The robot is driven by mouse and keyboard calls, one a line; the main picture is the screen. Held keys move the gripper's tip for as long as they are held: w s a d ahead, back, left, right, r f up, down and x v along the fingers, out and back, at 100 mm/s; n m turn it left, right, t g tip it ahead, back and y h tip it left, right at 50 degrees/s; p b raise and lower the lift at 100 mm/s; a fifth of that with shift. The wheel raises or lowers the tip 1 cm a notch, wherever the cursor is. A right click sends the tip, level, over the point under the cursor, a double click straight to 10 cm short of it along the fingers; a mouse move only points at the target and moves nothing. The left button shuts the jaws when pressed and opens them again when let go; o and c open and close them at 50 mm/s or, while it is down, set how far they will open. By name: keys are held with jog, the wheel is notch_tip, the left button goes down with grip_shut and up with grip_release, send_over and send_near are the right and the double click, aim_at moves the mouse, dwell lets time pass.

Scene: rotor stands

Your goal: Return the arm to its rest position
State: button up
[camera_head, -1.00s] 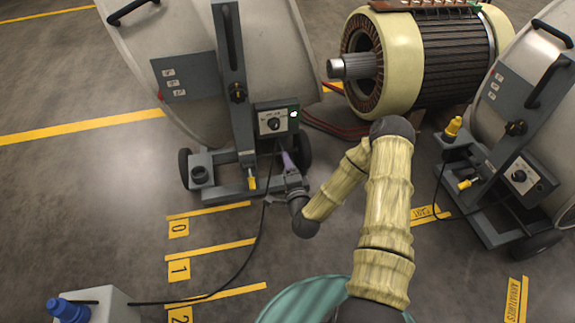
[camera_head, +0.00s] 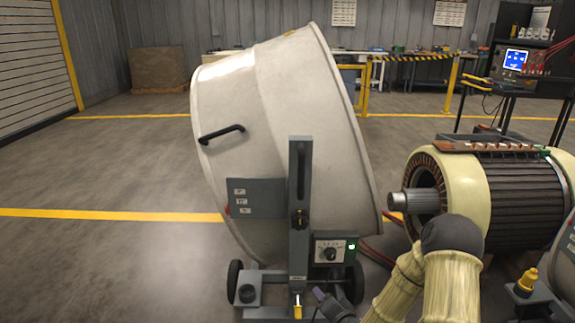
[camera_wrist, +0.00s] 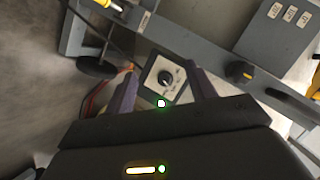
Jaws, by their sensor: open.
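My arm (camera_head: 452,275), in pale ribbed covers with dark joints, reaches in from the bottom right of the head view. My gripper (camera_head: 321,296) is partly in view at the bottom edge, just below the control box (camera_head: 330,252) of the large pale rotor stand (camera_head: 270,120). In the wrist view my gripper (camera_wrist: 162,74) has its two purple fingers spread apart with nothing held. A green light is lit on the box.
A big motor (camera_head: 490,195) with a cream end ring stands at right, close to my arm. Part of another stand (camera_head: 528,290) shows at the right edge. Red cables run behind the box. Open floor (camera_head: 110,265) lies at left. A workbench (camera_head: 415,60) is at the back.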

jog(key=s+d+r+n+g+h+p, duration=0.2)
jog(key=s+r+n+g, duration=0.25)
jog(key=s+r, duration=0.6)
jog(key=s+d+r+n+g+h+p, duration=0.25)
jog(key=s+r+g, duration=0.35)
jog(key=s+r, duration=0.4)
jog(key=w+p+v, duration=0.3)
jog(key=p+v, duration=1.4)
jog(key=p, duration=0.1)
jog(key=w+d+r+p+v, duration=0.1)
jog(key=w+p+v, duration=0.1)
jog(key=p+v, duration=1.6)
jog(key=shift+w+n+p, duration=0.4)
jog(key=shift+p, duration=0.25)
